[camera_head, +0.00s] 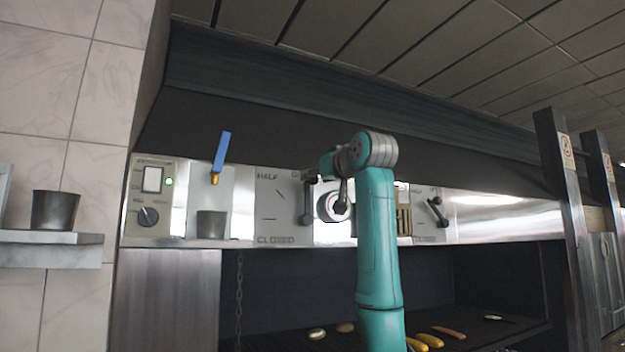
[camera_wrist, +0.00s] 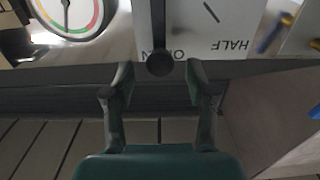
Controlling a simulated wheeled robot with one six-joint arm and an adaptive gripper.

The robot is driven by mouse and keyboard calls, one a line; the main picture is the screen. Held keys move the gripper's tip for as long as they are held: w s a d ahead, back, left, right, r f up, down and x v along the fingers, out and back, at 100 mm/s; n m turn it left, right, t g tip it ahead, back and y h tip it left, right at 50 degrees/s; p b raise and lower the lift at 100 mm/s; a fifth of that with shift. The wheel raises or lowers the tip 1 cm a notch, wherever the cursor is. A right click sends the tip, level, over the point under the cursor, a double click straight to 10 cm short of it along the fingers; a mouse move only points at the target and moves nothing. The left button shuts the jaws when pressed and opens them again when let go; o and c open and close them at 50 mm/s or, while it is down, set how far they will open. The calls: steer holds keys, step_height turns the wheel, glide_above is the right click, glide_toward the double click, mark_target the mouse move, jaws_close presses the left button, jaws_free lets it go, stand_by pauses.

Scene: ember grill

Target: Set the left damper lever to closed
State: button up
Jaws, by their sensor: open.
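The left damper lever (camera_head: 307,203) is a dark lever on the pale plate marked HALF and CLOSED. In the wrist view, which is upside down, its rod (camera_wrist: 158,25) ends in a dark round knob (camera_wrist: 160,63) at the OPEN mark. My gripper (camera_wrist: 159,72) is open, with one finger on each side of the knob. In the head view my teal arm and wrist are in front of the panel, and the fingertips are hard to make out.
A round gauge (camera_wrist: 68,14) is beside the damper plate. Another dark lever (camera_head: 437,212) is farther right on the panel. A blue-handled item (camera_head: 221,152) and a metal cup (camera_head: 211,224) are to the left. Food lies on the grill below.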

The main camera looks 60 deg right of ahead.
steer(key=shift+x, duration=1.45)
jaws_close()
